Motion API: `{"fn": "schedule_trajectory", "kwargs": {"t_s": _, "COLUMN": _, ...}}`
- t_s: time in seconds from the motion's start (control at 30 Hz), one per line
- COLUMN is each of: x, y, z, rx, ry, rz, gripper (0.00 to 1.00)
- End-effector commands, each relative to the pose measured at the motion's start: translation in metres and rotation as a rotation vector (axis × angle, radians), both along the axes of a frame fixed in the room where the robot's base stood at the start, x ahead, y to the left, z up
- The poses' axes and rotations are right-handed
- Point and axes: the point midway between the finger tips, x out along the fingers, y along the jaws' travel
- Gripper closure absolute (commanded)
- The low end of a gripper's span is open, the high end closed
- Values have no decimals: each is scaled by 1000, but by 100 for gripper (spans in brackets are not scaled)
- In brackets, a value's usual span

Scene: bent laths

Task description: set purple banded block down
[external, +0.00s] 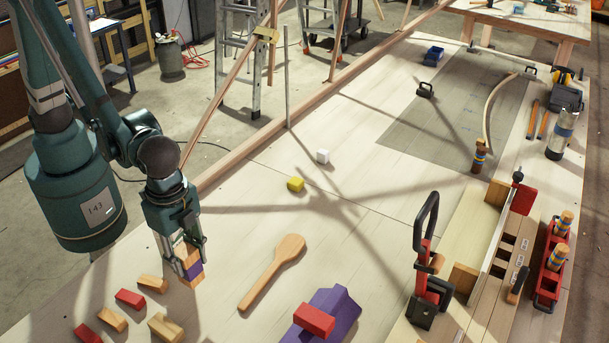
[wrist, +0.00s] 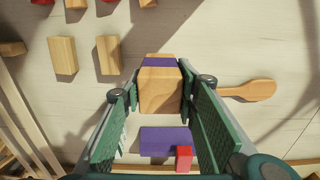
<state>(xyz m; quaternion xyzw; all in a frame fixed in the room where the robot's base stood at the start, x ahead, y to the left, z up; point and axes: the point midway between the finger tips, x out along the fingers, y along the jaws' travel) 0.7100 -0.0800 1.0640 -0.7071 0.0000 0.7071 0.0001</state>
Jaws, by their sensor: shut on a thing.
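The purple banded block (external: 194,270) is a light wooden block with a purple band, at the lower left of the external view. My gripper (external: 187,262) points down and is shut on it. In the wrist view the block (wrist: 160,92) sits between the two green finger pads, its purple band toward the top of the picture. The block's lower end is close to the table (external: 235,215); I cannot tell whether it touches.
Several wooden and red blocks (external: 130,299) lie left of and below my gripper. A wooden paddle (external: 273,270) lies to the right. A purple piece (external: 335,303) carries a red block (external: 314,319). Yellow (external: 296,184) and white (external: 323,156) blocks stand farther back, with clear table around them.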

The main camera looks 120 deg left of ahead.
Motion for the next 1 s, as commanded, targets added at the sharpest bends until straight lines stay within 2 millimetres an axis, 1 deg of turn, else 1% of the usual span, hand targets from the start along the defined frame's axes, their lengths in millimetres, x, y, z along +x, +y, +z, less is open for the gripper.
{"fn": "schedule_trajectory", "kwargs": {"t_s": 0.17, "x": 0, "y": 0, "z": -11, "rx": 0, "ry": 0, "rz": 0, "gripper": 85}}
{"fn": "schedule_trajectory", "kwargs": {"t_s": 0.4, "x": 1, "y": 0, "z": -39, "rx": 0, "ry": 0, "rz": 1, "gripper": 85}}
{"fn": "schedule_trajectory", "kwargs": {"t_s": 0.53, "x": 0, "y": 0, "z": -50, "rx": 0, "ry": 0, "rz": 1, "gripper": 85}}
{"fn": "schedule_trajectory", "kwargs": {"t_s": 0.7, "x": 0, "y": 0, "z": -57, "rx": 0, "ry": 0, "rz": 1, "gripper": 85}}
{"fn": "schedule_trajectory", "kwargs": {"t_s": 1.0, "x": 0, "y": 0, "z": -57, "rx": 0, "ry": 0, "rz": 1, "gripper": 85}}
